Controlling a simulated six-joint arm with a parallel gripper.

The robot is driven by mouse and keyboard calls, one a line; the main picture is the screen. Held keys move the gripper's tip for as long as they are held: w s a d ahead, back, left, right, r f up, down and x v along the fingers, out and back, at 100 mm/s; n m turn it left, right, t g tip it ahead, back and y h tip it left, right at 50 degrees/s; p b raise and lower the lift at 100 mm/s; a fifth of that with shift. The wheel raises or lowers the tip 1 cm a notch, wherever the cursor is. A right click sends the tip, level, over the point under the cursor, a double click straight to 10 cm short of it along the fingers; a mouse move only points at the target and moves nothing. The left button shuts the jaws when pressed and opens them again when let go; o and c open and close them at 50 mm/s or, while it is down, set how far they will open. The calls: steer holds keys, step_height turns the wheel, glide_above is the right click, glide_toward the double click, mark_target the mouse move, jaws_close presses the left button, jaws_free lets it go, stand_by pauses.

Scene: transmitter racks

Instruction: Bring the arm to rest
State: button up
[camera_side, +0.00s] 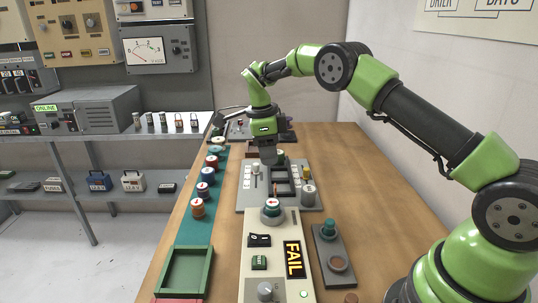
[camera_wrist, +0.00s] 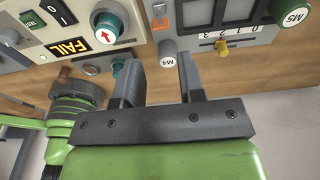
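My gripper (camera_side: 267,155) hangs pointing down above the grey control panel (camera_side: 243,201) in the side view. In the wrist view my gripper (camera_wrist: 159,66) has its two dark fingers apart, with nothing held between them. A grey knob marked M4 (camera_wrist: 168,60) shows beyond the gap between the fingers. My arm is bent, with its elbow raised high over the right side of the bench. Part of the panel under the gripper is hidden in the side view.
A beige panel (camera_side: 255,222) with a lit FAIL display (camera_side: 293,259) stands nearer on the wooden bench (camera_side: 370,185). A small dark box (camera_side: 327,245) with a teal knob sits beside it. Several coloured cylinders and a green tray (camera_side: 182,289) line the left edge. The bench's right side is mostly clear.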

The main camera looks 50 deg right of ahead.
steer(key=s+a+r+n+t+y, duration=0.1)
steer(key=s+a+r+n+t, duration=0.1)
steer(key=s+r+n, duration=0.45)
steer(key=s+a+r+n+t, duration=0.2)
steer(key=s+a+r+n, duration=0.15)
steer(key=r, duration=0.65)
steer(key=s+a+r+n+t+y, duration=0.1)
steer(key=s+a+n+t+y, duration=0.1)
steer(key=s+n, duration=1.1)
steer(key=s+a+t, duration=0.1)
steer(key=s+t, duration=0.1)
steer(key=s, duration=0.2)
steer(key=shift+s+a, duration=0.2)
